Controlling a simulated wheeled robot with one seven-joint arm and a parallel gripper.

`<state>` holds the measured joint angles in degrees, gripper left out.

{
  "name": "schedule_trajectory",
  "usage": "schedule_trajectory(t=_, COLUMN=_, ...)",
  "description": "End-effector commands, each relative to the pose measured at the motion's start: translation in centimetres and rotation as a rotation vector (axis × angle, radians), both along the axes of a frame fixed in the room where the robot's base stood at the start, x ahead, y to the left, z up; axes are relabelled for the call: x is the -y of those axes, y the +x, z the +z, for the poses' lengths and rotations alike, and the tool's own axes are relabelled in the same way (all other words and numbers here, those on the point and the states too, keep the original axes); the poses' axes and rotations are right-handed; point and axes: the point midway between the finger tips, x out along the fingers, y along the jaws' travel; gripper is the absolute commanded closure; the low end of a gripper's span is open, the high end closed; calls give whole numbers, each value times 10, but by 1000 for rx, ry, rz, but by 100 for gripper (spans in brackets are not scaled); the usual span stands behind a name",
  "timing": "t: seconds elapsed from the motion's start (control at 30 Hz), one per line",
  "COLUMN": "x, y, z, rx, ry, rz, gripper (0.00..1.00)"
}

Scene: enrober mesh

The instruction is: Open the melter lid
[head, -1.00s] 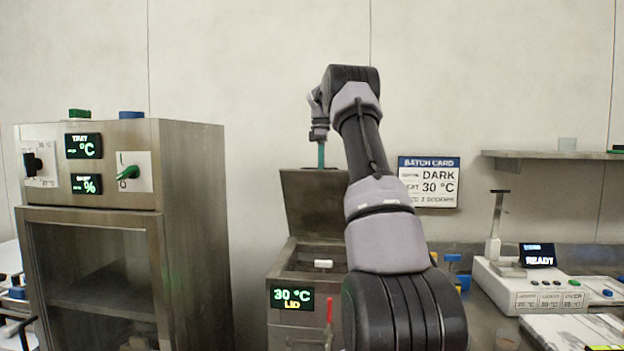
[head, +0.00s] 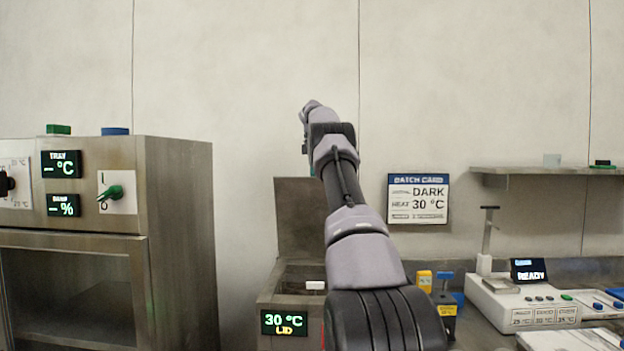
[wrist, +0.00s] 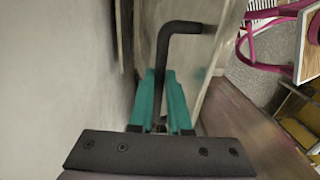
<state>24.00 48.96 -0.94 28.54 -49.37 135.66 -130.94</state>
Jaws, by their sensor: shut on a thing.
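The melter (head: 268,301) stands at the lower middle of the head view, with a lit display (head: 284,322) reading 30 °C and LID. Its steel lid (head: 296,215) stands raised at the back, near upright, close to the wall. In the wrist view the lid (wrist: 215,95) shows edge-on beside a black bent handle (wrist: 163,50). My gripper (wrist: 160,100), with teal fingers, is shut on the handle. In the head view my arm hides part of the lid and the gripper is mostly hidden behind the arm.
A steel cabinet (head: 180,230) with displays and knobs stands at left. A batch card (head: 418,198) hangs on the wall, reading DARK and 30 °C. Yellow and blue items (head: 445,300) and a white READY device (head: 520,300) stand on the right. A shelf (head: 545,170) is above.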

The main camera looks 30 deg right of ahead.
Motion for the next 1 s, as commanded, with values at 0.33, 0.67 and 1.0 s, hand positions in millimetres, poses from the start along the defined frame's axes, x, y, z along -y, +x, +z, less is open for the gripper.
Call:
schedule_trajectory(t=0.33, x=3, y=-1, z=-5, rx=-8, ry=-2, rz=-2, gripper=61)
schedule_trajectory(t=0.67, x=1, y=0, z=-2, rx=-4, ry=0, rz=0, gripper=54)
schedule_trajectory(t=1.0, x=-15, y=-10, z=-3, rx=-3, ry=0, rz=3, gripper=54)
